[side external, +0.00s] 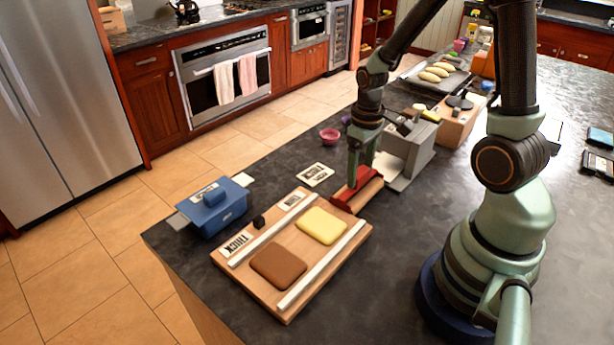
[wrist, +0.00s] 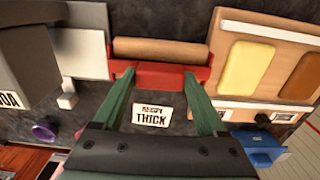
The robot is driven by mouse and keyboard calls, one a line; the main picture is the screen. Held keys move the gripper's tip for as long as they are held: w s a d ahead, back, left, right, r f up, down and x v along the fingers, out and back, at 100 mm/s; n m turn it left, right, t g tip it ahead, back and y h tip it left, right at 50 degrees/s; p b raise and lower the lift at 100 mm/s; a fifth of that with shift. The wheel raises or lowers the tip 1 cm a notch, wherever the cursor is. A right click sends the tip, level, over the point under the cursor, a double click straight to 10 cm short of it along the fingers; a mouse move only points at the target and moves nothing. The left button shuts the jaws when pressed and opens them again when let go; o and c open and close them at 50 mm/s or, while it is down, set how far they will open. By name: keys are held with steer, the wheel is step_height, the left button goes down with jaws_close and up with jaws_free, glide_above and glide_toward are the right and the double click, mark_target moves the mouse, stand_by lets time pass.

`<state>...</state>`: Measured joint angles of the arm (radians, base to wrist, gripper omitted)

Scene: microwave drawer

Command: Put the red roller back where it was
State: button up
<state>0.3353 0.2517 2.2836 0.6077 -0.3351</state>
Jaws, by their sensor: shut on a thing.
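The red roller (side external: 344,199) has a red frame and a pale wooden cylinder. It is beside the far right corner of the wooden board, and I cannot tell whether it touches the counter. My gripper (side external: 359,180) points down and is shut on its red frame. In the wrist view the wooden cylinder (wrist: 160,51) lies beyond the red frame (wrist: 157,77), between my gripper's fingers (wrist: 157,88). The wooden board (side external: 288,309) has two pale rails, a yellow slab (side external: 321,225) and a brown slab (side external: 278,266). A label card (side external: 315,174) lies flat on the counter behind the roller.
A blue lidded box (side external: 212,207) stands left of the board. A grey box-shaped device (side external: 408,150) with a pale plate stands right of the roller. A small red bowl (side external: 330,135) sits near the counter's far edge. Dark counter is clear in front of the roller.

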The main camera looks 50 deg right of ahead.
mark_target(360, 172)
steer(key=shift+f, duration=0.4)
jaws_close()
steer(key=shift+f, duration=0.25)
steer(key=o, duration=1.3)
jaws_free()
steer(key=shift+r, duration=0.1)
step_height(360, 172, up, 13)
steer(key=s+a+r+t, duration=0.1)
steer(key=a+r+t, duration=0.4)
steer(key=a, duration=0.5)
steer(key=shift+s+a+r+t, duration=0.25)
steer(key=shift+s+r+t, duration=0.05)
steer(key=shift+r, duration=0.8)
